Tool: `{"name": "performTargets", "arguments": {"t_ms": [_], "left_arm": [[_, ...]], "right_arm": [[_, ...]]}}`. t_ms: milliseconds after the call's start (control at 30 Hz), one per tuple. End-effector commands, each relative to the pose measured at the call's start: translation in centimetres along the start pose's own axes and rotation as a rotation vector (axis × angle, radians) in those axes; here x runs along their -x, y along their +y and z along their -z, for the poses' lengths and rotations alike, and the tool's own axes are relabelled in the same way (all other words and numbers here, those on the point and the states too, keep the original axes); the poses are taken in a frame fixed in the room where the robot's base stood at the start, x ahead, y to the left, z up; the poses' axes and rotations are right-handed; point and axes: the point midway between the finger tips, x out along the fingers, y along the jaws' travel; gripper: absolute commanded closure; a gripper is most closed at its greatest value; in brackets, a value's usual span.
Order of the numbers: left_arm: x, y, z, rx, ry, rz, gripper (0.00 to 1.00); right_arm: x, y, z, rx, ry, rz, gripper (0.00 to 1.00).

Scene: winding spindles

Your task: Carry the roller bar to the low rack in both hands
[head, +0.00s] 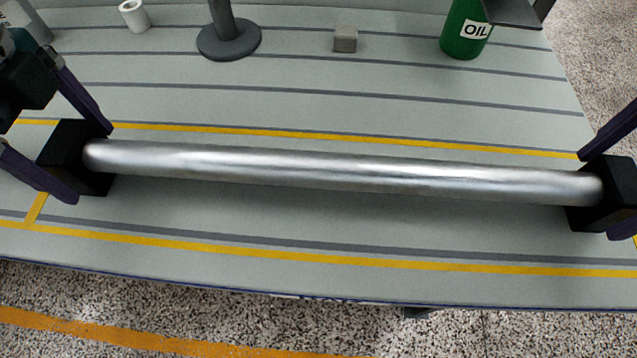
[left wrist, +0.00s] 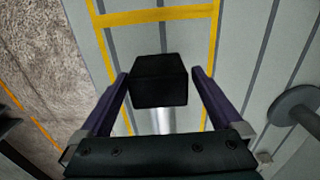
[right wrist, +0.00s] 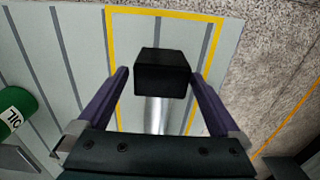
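The roller bar (head: 340,175) is a long shiny metal cylinder with a black block at each end. It lies across the bench inside a yellow outline. My right gripper (head: 597,196) is open around the right block (head: 622,185); the right wrist view shows gaps beside that block (right wrist: 162,72) too. No low rack is visible.
On the grey striped bench (head: 300,105), behind the bar, stand a white cup-like cylinder (head: 134,16), a dark post on a round base (head: 229,38), a small grey block (head: 345,39) and a green oil container (head: 463,30). Speckled floor (head: 230,318) lies past the front edge.

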Motion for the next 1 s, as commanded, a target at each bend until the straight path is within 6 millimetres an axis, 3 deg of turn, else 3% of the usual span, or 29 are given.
{"name": "performTargets", "arguments": {"t_ms": [267, 700, 1000], "left_arm": [[1.1, -0.1, 0.0, 0.000, 0.000, 0.003, 0.00], [10.0, 0.0, 0.0, -0.001, -0.001, 0.004, 0.00], [12.1, 0.0, 0.0, 0.000, 0.000, 0.000, 0.00]], "right_arm": [[0.0, 0.0, 0.1, 0.001, 0.002, 0.000, 0.00], [0.0, 0.0, 0.1, 0.001, 0.002, 0.000, 0.00], [1.1, 0.1, 0.1, 0.001, 0.003, -0.004, 0.00]]}}
